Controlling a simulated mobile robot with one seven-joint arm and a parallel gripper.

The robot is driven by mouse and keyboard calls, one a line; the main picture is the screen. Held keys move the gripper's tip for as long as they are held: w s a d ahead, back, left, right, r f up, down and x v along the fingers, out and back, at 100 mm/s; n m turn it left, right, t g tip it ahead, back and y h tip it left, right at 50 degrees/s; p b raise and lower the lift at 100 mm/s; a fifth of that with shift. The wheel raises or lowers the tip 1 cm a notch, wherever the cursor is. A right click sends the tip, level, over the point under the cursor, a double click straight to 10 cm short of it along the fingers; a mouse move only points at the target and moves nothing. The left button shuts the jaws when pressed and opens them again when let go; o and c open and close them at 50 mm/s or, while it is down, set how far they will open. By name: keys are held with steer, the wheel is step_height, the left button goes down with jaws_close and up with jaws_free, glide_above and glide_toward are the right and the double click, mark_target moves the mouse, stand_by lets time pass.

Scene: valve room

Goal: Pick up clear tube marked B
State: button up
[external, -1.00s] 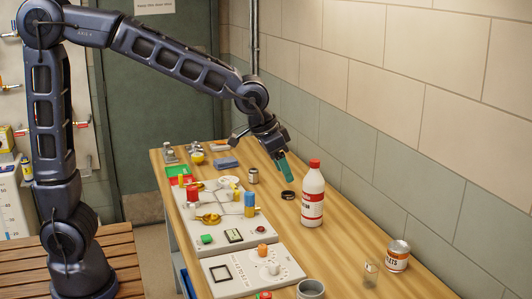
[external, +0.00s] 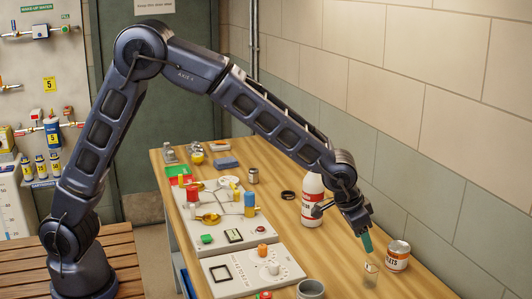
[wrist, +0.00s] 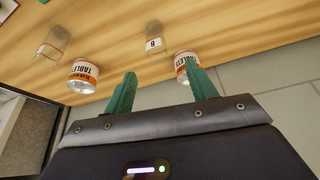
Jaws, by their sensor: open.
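The clear tube marked B stands on the wooden bench; its letter shows in the wrist view (wrist: 154,40). A clear tube also shows at the bench's front right in the external view (external: 371,275), where its letter is not readable. My gripper (external: 367,243) has green fingers and hangs pointing down just above that tube. In the wrist view my open gripper (wrist: 160,67) has nothing between its fingers, and tube B lies ahead of the gap, apart from both fingers.
A tablets can (wrist: 186,62) stands close to tube B, by the right finger; a can also shows in the external view (external: 397,256). Another clear tube (wrist: 52,42) and tablets can (wrist: 83,76) are at left. A white bottle (external: 312,200) and control panels (external: 252,270) stand on the bench.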

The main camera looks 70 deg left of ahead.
glide_above(371, 273)
steer(key=a, duration=0.3)
step_height(371, 273, down, 5)
steer(key=shift+w+d+f, duration=0.2)
steer(key=shift+d+f, duration=0.05)
steer(key=shift+f, duration=0.5)
steer(key=shift+w+d+f, duration=0.2)
steer(key=shift+d+f, duration=0.05)
steer(key=shift+f, duration=0.5)
steer(key=shift+w+d+f, duration=0.2)
steer(key=shift+d+f, duration=0.05)
steer(key=shift+f, duration=0.5)
steer(key=c, duration=1.1)
steer(key=shift+r, duration=0.1)
